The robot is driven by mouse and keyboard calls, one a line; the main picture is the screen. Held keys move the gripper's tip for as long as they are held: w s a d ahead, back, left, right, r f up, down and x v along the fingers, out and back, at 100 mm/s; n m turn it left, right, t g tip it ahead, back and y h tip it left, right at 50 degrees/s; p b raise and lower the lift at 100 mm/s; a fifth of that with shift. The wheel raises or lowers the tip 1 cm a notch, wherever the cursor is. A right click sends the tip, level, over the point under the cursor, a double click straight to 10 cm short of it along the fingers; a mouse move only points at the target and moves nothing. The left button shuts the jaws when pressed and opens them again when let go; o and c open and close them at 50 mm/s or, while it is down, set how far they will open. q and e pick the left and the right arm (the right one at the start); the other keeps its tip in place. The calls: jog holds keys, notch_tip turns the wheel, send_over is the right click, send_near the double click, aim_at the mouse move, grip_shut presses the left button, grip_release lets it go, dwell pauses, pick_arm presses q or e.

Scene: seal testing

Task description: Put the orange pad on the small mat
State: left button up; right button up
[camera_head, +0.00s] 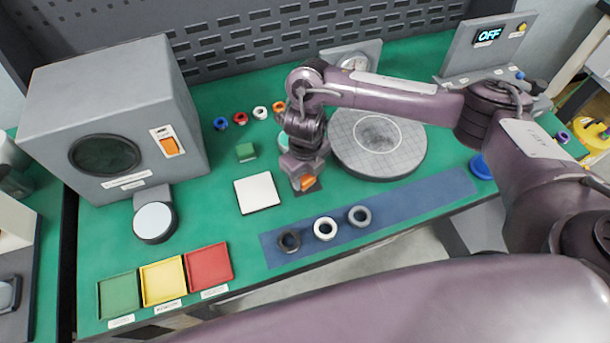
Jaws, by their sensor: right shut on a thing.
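The orange pad (309,183) is between the fingers of my right gripper (304,181), which is shut on it and points down near the middle of the green bench. The gripper hides part of the pad. A white square plate (257,193) lies just left of the gripper. My left gripper is not in view.
A round grey plate (410,150) stands close right of the gripper. A blue strip (420,199) with several rings lies in front. A grey box (110,100) and coloured trays (208,267) are at left.

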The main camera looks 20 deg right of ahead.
jog(key=shift+f, duration=0.15)
jog(key=shift+f, duration=0.15)
jog(key=o, duration=1)
jog(key=shift+c, duration=0.2)
jog(key=shift+r, duration=0.25)
notch_tip(320, 180, up, 12)
jog(key=p, duration=0.2)
